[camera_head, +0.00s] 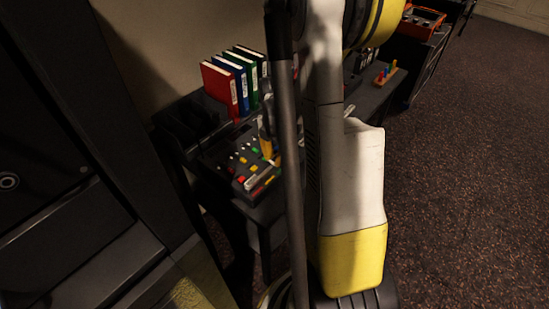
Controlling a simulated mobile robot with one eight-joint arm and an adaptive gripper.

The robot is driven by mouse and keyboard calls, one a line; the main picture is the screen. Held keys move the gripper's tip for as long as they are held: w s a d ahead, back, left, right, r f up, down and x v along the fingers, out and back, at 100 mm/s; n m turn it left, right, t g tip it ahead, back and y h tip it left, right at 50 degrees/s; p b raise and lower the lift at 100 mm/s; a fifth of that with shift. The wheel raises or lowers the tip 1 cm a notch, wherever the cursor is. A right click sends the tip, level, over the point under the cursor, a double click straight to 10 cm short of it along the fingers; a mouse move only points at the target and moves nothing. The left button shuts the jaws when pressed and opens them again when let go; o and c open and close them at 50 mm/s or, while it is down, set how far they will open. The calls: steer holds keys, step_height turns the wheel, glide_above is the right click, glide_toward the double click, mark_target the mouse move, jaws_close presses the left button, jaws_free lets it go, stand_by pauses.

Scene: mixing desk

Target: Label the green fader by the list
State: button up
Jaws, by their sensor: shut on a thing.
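The mixing desk (216,158) is a dark panel with small coloured fader caps in rows, seen small at the centre left. A small green cap (256,150) shows among yellow, orange and red ones; I cannot tell whether it is the task's green fader. My arm hides the panel's right side. I cannot pick out the list.
Red, blue, green and dark binders (228,85) stand behind the panel. Pale and coloured strips (262,184) lie at its front edge. A rack with coloured pegs (385,74) is on the desk at right. A dark cabinet (75,190) stands close at left. The floor (460,170) at right is clear.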

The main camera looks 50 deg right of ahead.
steer(key=shift+f, duration=0.3)
steer(key=o, duration=0.9)
steer(key=shift+r, duration=0.1)
step_height(320, 180, up, 12)
